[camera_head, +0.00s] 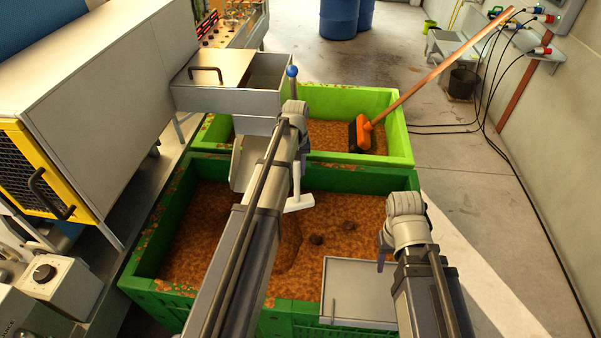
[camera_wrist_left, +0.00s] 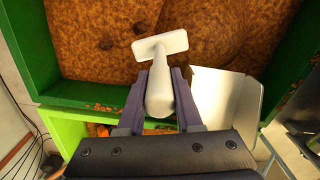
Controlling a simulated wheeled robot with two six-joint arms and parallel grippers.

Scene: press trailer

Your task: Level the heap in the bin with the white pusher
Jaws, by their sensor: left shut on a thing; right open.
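The dark green bin (camera_head: 365,178) is filled with brown crumbly material. Its heap (camera_head: 290,240) rises beside my left arm, which hides part of it; it also shows in the left wrist view (camera_wrist_left: 205,30). The white pusher (camera_head: 299,203) has a flat crosswise head and a thick handle. My left gripper (camera_wrist_left: 160,105) is shut on the pusher's handle, and the head hangs over the material; I cannot tell whether it touches. In the head view that gripper is mostly hidden by its arm. My right gripper (camera_head: 383,256) is open and empty above the bin's right side.
Two dark lumps (camera_head: 348,225) lie on the material. A grey panel (camera_head: 358,290) is at the bin's near right. A light green bin (camera_head: 398,135) with a broom (camera_head: 440,70) stands behind. The metal chute (camera_head: 240,168) is close left of my left gripper.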

